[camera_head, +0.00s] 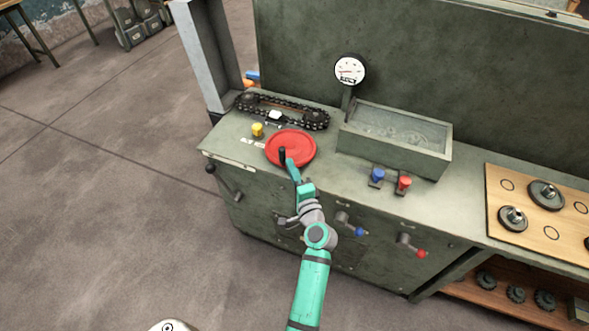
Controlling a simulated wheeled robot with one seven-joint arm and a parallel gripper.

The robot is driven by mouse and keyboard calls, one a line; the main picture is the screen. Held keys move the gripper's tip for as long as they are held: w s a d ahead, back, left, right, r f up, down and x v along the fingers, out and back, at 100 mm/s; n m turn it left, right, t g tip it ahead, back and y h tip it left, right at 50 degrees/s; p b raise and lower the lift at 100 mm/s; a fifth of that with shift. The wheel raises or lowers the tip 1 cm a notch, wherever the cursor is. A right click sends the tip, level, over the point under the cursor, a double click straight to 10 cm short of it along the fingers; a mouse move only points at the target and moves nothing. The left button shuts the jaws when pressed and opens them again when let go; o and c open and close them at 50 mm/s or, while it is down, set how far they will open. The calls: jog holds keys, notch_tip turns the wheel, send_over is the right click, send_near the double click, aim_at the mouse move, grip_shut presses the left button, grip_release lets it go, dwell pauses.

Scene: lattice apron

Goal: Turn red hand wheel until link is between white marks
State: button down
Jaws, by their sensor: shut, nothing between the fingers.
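The red hand wheel (302,147) lies flat on the green bench top, with a dark upright handle (282,154) at its left front edge. My gripper (289,164) is over the near edge of the wheel, close by the handle. Its fingers are shut and empty; whether they touch the handle or wheel is not clear. Behind the wheel, a dark chain (307,113) runs in a long loop over sprockets. A pale link or plate (275,115) shows at the chain's near run. The white marks are too small to make out surely there.
A yellow knob (257,130) stands left of the wheel. A round gauge (350,70) and a glass-topped gear box (396,137) stand behind and right. Blue (377,175) and red (403,183) switches sit at the front. A wooden board (530,220) with gears lies at right.

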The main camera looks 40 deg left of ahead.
jog(key=shift+s+a, duration=0.4)
jog(key=shift+a, duration=0.4)
